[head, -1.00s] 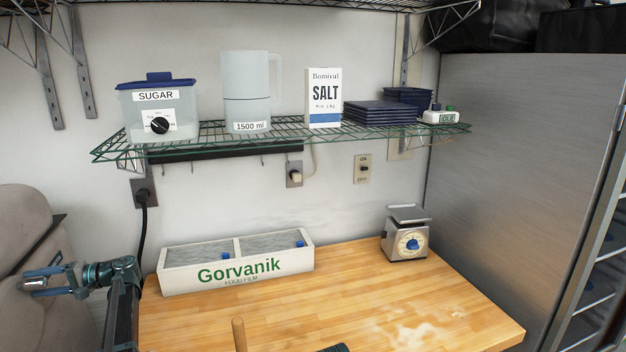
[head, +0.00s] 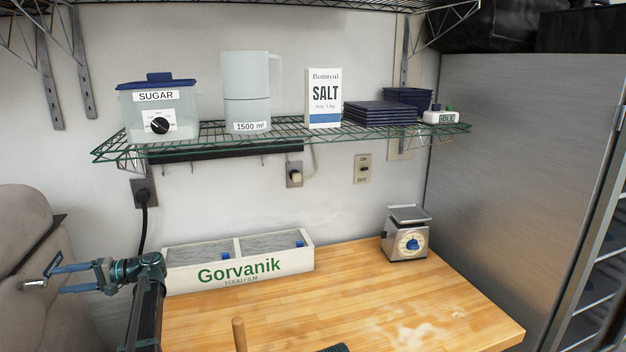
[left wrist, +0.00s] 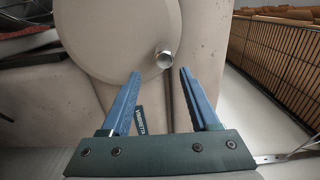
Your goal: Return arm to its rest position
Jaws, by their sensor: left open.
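My left gripper (head: 42,276) is at the left side of the head view, in front of a large beige machine (head: 26,225). It points left, away from the wooden worktop. In the left wrist view its two blue fingers (left wrist: 158,80) are spread apart with nothing between them. The machine's beige body (left wrist: 108,68) fills much of the left wrist view, and a round metal knob (left wrist: 165,59) on it shows beyond the fingertips. I cannot tell whether the fingers touch the machine. My right gripper is not in view.
A white Gorvanik food film box (head: 240,268) sits at the worktop's back left, beside my left arm. A scale (head: 405,240) stands at the back right. A wire shelf (head: 285,135) carries a sugar tub, a jug and a salt box. The worktop (head: 330,295) middle is mostly clear.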

